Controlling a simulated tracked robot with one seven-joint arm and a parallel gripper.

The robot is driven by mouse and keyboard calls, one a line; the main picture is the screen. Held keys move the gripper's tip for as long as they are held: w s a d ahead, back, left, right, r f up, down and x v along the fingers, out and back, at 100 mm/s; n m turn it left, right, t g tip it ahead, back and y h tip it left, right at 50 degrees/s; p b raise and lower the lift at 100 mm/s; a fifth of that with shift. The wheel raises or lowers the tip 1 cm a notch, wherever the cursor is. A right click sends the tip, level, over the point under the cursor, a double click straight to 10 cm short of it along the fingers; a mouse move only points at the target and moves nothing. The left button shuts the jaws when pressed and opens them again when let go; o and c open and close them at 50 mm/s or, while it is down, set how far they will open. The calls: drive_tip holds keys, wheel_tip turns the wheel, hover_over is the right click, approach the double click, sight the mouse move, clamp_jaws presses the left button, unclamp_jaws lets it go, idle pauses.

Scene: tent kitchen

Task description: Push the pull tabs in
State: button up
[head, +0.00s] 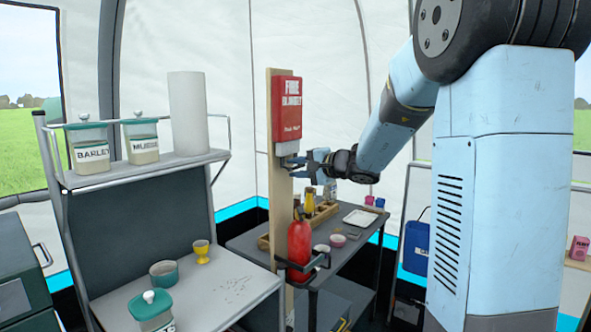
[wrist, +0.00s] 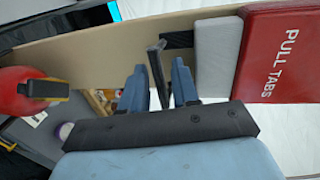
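The red fire blanket case (head: 286,108) is mounted on an upright wooden post, with "PULL TABS" lettering on its red front (wrist: 285,52) in the wrist view. A pale grey block (wrist: 216,55) sticks out of its lower end. Two dark strips that look like the pull tabs extend from that end: one (wrist: 178,40) beside the post, the other (wrist: 160,72) nearer my gripper. My gripper (wrist: 158,88) is open just below the case, and the nearer strip shows between its fingers, with gaps on both sides. In the head view my gripper (head: 304,163) partly hides the tabs.
The wooden post (head: 279,200) stands behind the case. A red extinguisher (head: 299,240) is held on the post below. A dark table (head: 255,242) with bottles and a tray lies behind; a shelf unit (head: 150,172) with jars stands left.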

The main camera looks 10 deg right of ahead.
drive_tip(key=v, duration=1.3)
drive_tip(key=shift+s+d, duration=0.15)
drive_tip(key=shift+s, duration=0.05)
drive_tip(key=shift+d, duration=0.1)
drive_tip(key=shift+w, duration=0.1)
drive_tip(key=x, duration=1.4)
drive_tip(key=shift+c, duration=0.4)
clamp_jaws()
